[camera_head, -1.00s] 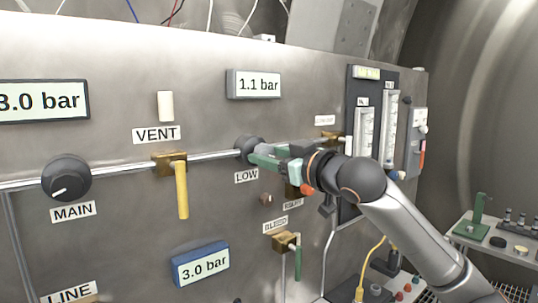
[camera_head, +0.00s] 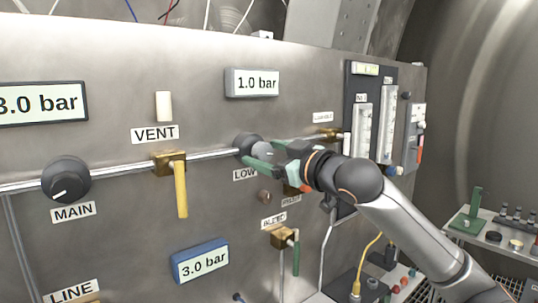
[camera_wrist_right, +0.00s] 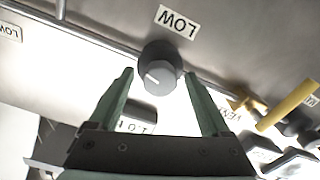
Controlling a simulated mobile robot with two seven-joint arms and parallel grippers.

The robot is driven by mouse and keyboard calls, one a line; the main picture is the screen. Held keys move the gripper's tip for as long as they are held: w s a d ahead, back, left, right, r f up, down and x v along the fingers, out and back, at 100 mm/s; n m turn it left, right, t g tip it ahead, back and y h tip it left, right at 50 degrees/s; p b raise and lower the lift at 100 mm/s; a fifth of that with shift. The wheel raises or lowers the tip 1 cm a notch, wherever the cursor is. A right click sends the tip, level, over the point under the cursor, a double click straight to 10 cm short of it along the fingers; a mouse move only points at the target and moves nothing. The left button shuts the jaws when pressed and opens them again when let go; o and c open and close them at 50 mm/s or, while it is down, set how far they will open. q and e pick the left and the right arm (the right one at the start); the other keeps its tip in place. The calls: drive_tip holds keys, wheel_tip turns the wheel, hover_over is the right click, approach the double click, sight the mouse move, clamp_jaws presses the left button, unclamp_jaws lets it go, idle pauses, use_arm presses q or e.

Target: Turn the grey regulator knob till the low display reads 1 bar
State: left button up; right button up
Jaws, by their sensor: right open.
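The grey regulator knob (camera_head: 250,148) sits on the pipe above the LOW label, partly hidden by my right gripper in the head view. My right gripper (camera_head: 262,160) has green fingers and is open at the knob. In the wrist view its fingertips (camera_wrist_right: 158,80) stand apart on either side of the knob, with gaps showing. My left gripper is out of view.
Left of the knob are the yellow VENT handle (camera_head: 182,190) and the black MAIN knob (camera_head: 66,179). A green BLEED handle (camera_head: 296,257) hangs below. A blue-framed display (camera_head: 201,263) reads 3.0 bar. Flow tubes (camera_head: 362,130) stand to the right.

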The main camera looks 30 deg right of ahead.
drive_tip(key=s+b, duration=0.7)
drive_tip(key=s, duration=0.5)
drive_tip(key=shift+s+d+b, duration=0.25)
drive_tip(key=shift+d+b, duration=0.05)
drive_tip(key=shift+d, duration=0.15)
